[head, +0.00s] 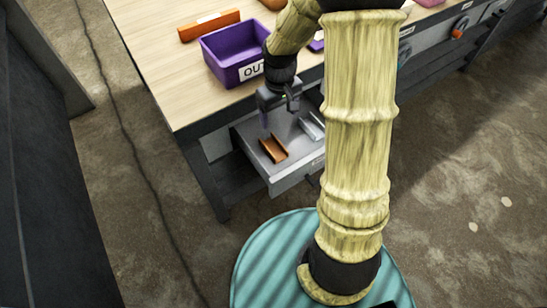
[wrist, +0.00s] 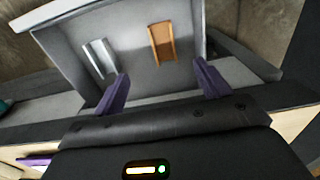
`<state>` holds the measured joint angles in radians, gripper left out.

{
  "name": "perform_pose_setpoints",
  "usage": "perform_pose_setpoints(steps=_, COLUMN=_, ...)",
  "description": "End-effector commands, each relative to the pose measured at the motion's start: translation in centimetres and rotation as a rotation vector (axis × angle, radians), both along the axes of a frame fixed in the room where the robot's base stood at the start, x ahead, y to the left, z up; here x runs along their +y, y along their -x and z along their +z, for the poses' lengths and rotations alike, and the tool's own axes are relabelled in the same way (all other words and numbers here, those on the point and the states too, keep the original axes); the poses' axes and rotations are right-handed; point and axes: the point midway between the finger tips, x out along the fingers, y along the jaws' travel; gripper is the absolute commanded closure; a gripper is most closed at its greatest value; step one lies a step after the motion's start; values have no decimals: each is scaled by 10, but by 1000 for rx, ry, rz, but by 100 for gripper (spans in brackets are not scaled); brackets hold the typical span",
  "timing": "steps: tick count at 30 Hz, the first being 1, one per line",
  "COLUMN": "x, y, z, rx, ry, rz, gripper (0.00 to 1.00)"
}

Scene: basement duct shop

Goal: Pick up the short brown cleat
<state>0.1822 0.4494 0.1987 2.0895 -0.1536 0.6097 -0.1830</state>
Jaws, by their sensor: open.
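The short brown cleat (head: 273,149) lies in an open grey drawer (head: 285,176) under the workbench. It is a small orange-brown channel piece, and in the wrist view it (wrist: 162,42) lies on the drawer floor, beyond and between my fingertips. A silver cleat (head: 311,127) lies beside it to the right in the head view, and to its left in the wrist view (wrist: 100,58). My gripper (head: 279,110) is above the drawer; its purple fingers (wrist: 164,82) are apart with nothing between them. It is not touching the brown cleat.
A purple bin (head: 224,67) with a partly hidden label starting "OU" stands on the wooden bench (head: 157,78) near its front edge. A long orange-brown piece (head: 209,25) lies behind it. The bench edge overhangs the drawer's back. The drawer walls enclose the cleats.

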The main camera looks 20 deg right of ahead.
Motion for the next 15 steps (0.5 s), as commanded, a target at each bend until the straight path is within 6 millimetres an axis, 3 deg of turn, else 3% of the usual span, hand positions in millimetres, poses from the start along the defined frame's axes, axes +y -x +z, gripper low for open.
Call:
perform_pose_setpoints(steps=1, x=-1, y=-3, z=-9, rx=3, ry=-1, rz=5, gripper=25)
perform_pose_setpoints(steps=15, x=-1, y=-4, z=-16, rx=9, ry=-2, rz=8, gripper=25)
